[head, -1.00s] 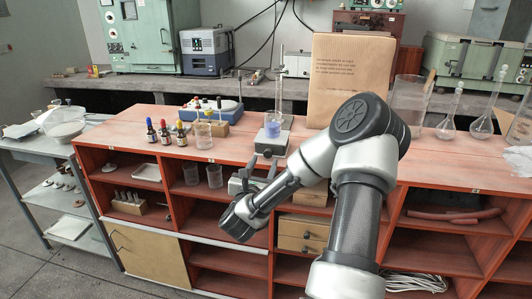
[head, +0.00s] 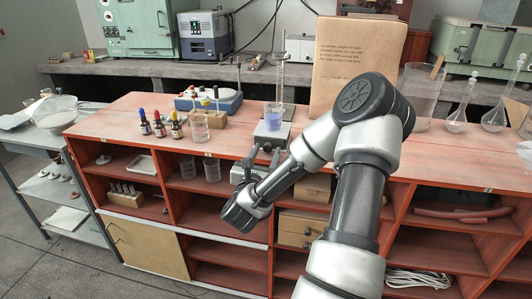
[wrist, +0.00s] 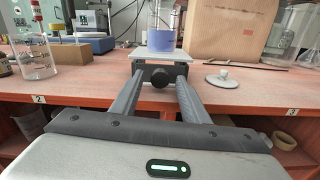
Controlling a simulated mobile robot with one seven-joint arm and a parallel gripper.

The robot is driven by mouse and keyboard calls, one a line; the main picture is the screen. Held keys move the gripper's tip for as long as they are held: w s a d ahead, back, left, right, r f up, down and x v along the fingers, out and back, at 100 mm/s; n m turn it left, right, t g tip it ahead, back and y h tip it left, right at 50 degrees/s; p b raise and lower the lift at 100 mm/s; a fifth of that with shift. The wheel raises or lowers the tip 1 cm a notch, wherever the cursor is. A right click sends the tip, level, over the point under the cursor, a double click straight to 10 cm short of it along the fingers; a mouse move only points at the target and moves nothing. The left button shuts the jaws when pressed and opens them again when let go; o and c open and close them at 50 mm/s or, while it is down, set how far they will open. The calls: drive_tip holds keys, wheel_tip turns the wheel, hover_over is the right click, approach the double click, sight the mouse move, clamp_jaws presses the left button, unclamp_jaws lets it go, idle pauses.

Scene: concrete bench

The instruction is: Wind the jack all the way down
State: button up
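The jack (head: 271,134) is a small grey lab jack near the front edge of the red bench top. A glass beaker of blue liquid (head: 272,117) stands on its plate; the beaker also shows in the wrist view (wrist: 161,38). The jack's light top plate (wrist: 150,54) and black round knob (wrist: 160,76) face me in the wrist view. My gripper (head: 265,157) is in front of the jack. Its two fingers are open, one on each side of the knob in the wrist view (wrist: 159,80), with visible gaps. I cannot tell whether the tips reach the knob's depth.
A thin stand rod (head: 282,75) rises behind the beaker, with a large brown box (head: 358,60) to its right. Dropper bottles (head: 160,125) and an empty beaker (head: 199,127) stand to the left. A small pale lidded dish (wrist: 222,79) lies right of the jack.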

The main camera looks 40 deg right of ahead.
drive_tip(key=c, duration=1)
drive_tip(key=shift+o, duration=0.2)
drive_tip(key=n+b, duration=0.1)
drive_tip(key=n, duration=0.3)
drive_tip(key=shift+n, duration=0.4)
drive_tip(key=o, duration=1.1)
drive_tip(key=shift+c, duration=0.2)
